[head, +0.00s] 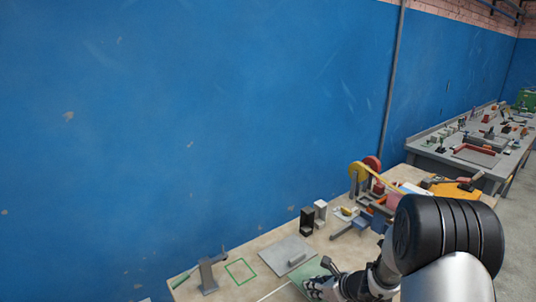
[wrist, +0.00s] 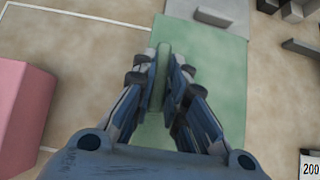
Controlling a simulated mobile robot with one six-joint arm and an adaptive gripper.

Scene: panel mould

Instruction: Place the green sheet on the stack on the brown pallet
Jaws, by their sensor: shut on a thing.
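The green sheet (wrist: 222,85) lies under my gripper (wrist: 163,75) in the wrist view, with a raised green grip bar (wrist: 164,50) between the fingers. My gripper is shut on this bar. In the head view my gripper (head: 313,287) is at the bottom, and part of the green sheet (head: 314,270) shows beside it. My fingers hide part of the sheet. I cannot tell whether it rests on the table or is slightly raised. I cannot make out the brown pallet or a stack in either view.
A grey plate with a handle (head: 280,254) lies beyond the sheet on the table. A green outline (head: 240,271) and a grey stand (head: 207,276) are to its left. Dark and grey blocks (head: 307,221) stand behind. A pink block (wrist: 20,115) is left in the wrist view.

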